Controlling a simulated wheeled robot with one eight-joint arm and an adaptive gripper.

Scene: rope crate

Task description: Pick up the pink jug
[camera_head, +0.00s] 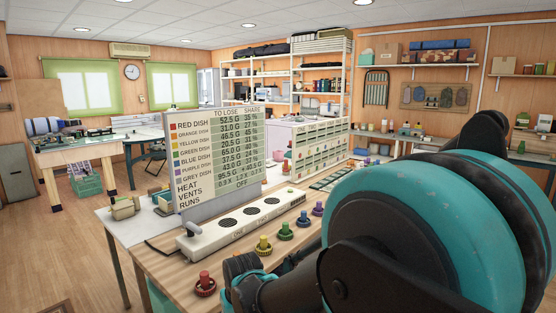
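A small pink object (279,155), perhaps the pink jug, shows just right of the display board's edge, on the far part of the bench. It is small and partly hidden, so its handle and shape cannot be made out. My arm's large teal and black links fill the lower right and reach left along the bench's near edge. My gripper's fingers do not show, and I see nothing held.
A display board (218,155) stands on the wooden bench behind a long white vented unit (245,224). Red (205,284), yellow (263,245), green (286,231) and other coloured knobbed dishes line the near side. A second table (80,151) stands at left; open floor lies between.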

